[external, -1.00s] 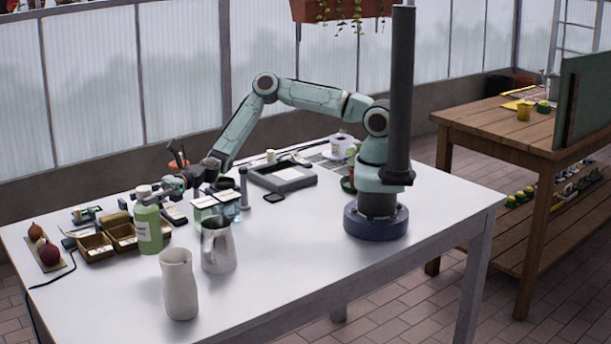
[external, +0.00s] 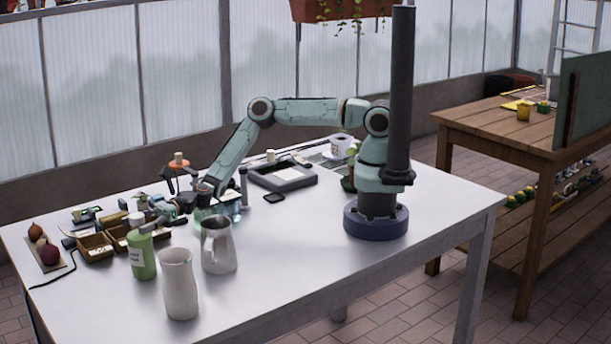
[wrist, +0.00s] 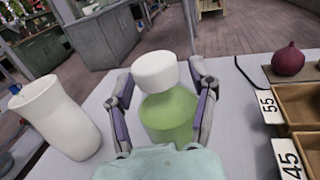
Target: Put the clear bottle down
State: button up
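The bottle (external: 142,258) is pale green and see-through, with a white cap and a pale label. It stands nearly upright, slightly tilted, near the front left of the table in the external view. My gripper (external: 152,226) reaches it from the right at its upper part. In the wrist view, the bottle (wrist: 170,117) sits between the two fingers of my gripper (wrist: 162,100), which close on its sides below the white cap. I cannot tell whether its base touches the white table (external: 290,240).
A pale vase (external: 180,287) and a metal pitcher (external: 218,247) stand close to the bottle's right. Brown trays (external: 95,246) lie behind it, with onions (external: 48,252) at the far left. Bare table lies left of the bottle, towards the front edge.

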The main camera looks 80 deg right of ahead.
jog(key=shift+r, duration=0.2)
jog(key=v, duration=1.2)
jog(key=s+a+r+n+g+h, duration=0.1)
jog(key=s+r+n+g+h, duration=0.1)
jog(key=s+n+g, duration=0.65)
jog(key=s+d+r+n+h, duration=0.4)
jog(key=s+d+n, duration=0.1)
jog(key=s, duration=0.3)
jog(key=s+d+r+n+h, duration=0.3)
jog(key=s+d+n, duration=0.3)
jog(key=s+d, duration=0.2)
jog(key=s+d+r+n+h, duration=0.4)
jog(key=s+d+n+h, duration=0.1)
jog(key=s, duration=0.3)
jog(key=shift+s+d+r+n+g+h, duration=0.25)
jog(key=shift+d+n+g, duration=0.2)
jog(key=shift+d, duration=0.35)
